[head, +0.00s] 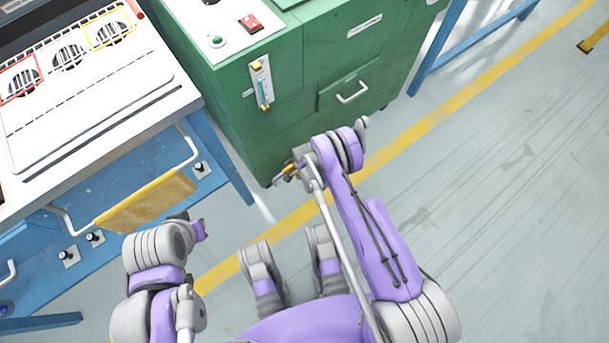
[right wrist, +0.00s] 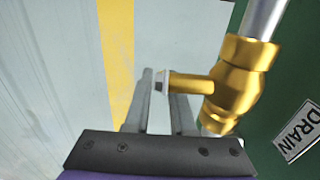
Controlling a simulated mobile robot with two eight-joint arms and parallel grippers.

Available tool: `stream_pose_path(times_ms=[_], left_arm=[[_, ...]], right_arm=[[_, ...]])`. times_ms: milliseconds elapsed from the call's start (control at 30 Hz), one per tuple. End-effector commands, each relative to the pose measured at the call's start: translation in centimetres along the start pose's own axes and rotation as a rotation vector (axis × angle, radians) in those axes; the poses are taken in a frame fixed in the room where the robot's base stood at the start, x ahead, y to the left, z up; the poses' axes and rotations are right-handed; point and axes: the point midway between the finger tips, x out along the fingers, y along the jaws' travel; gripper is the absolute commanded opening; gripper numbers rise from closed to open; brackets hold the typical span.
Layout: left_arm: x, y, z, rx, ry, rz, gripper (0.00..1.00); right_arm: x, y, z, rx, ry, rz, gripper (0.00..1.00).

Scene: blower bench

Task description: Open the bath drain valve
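The brass drain valve (right wrist: 240,80) is at the right of the right wrist view, on a silver pipe (right wrist: 264,18). A thin brass stem (right wrist: 190,84) with a pale nut at its end sticks out to the left. My right gripper (right wrist: 160,75) is open, its two fingers apart. The stem crosses the right finger in the picture and its end shows between the fingers; I cannot tell whether they touch. In the head view my right gripper (head: 283,176) is at the green cabinet's lower corner, with a bit of brass there. My left arm is low at left; its fingers are not clear.
A DRAIN label (right wrist: 298,131) is on the green cabinet (head: 290,75). The cabinet carries a level gauge (head: 261,83) and a drawer handle (head: 352,93). A blue bench (head: 215,140) with a yellow cloth (head: 145,203) on its rail stands at left. Open floor lies to the right.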

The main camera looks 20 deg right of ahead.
Motion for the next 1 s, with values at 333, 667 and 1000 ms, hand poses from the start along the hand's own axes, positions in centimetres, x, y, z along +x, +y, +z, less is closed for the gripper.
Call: stream_pose_path(times_ms=[333, 667, 1000], left_arm=[[0.0, 0.0, 0.0, 0.0, 0.0, 0.0, 0.0], [0.0, 0.0, 0.0, 0.0, 0.0, 0.0, 0.0], [0.0, 0.0, 0.0, 0.0, 0.0, 0.0, 0.0]], right_arm=[[-0.03, 0.0, 0.0, 0.0, 0.0, 0.0, 0.0], [-0.04, 0.0, 0.01, 0.0, 0.0, 0.0, 0.0], [-0.04, -0.01, 0.01, 0.0, 0.0, 0.0, 0.0]])
